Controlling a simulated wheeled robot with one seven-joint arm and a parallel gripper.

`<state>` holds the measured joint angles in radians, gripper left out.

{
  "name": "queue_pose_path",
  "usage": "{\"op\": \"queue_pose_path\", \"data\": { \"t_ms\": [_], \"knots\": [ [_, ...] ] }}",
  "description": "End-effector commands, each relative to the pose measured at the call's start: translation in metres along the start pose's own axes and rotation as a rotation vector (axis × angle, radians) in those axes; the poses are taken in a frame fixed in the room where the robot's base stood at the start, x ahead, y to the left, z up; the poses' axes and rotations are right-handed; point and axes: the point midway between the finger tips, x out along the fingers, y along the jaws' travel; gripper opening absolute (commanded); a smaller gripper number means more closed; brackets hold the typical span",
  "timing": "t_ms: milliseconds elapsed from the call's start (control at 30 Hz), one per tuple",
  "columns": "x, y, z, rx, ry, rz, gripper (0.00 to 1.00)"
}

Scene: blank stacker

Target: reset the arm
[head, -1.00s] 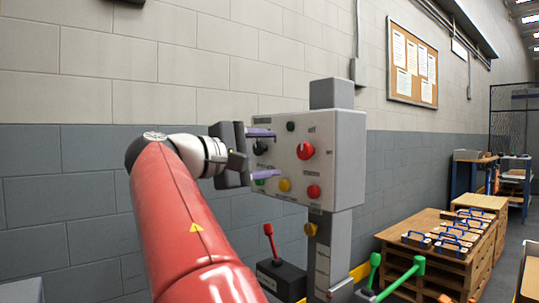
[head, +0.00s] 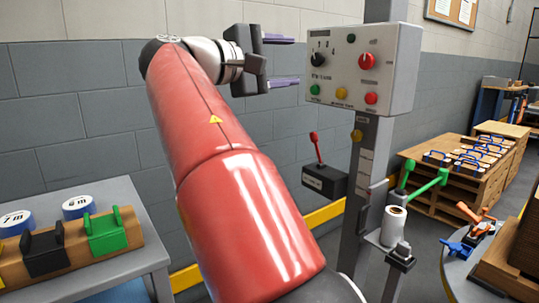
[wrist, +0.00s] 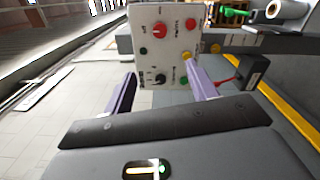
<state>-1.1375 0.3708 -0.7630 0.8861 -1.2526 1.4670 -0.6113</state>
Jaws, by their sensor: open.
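My gripper (head: 283,61) is open and empty, with its two purple fingers spread apart and pointing right. It is held in the air to the left of the grey control panel (head: 388,48), with a gap between the fingertips and the panel. The panel carries a red knob, a black knob and several coloured buttons. In the wrist view, the panel (wrist: 178,38) lies ahead beyond the two fingers, and nothing is between them.
A red-handled lever box (head: 325,182) and green levers (head: 428,182) are below the panel. A white roll (head: 394,226) stands on the post. A table (head: 110,205) with blue-rimmed discs is at left. Pallets (head: 440,185) with blue-handled pieces are at right.

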Motion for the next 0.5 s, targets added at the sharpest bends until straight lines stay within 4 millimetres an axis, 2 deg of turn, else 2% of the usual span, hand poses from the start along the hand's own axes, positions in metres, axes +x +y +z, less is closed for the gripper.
{"op": "queue_pose_path", "data": {
  "t_ms": [267, 367, 500],
  "knots": [
    [0.035, -0.024, 0.004, 0.007, 0.026, -0.094, 0.57],
    [0.052, -0.038, 0.007, 0.014, 0.039, -0.146, 0.57],
    [0.081, -0.067, 0.015, 0.035, 0.067, -0.245, 0.57]
  ]
}}
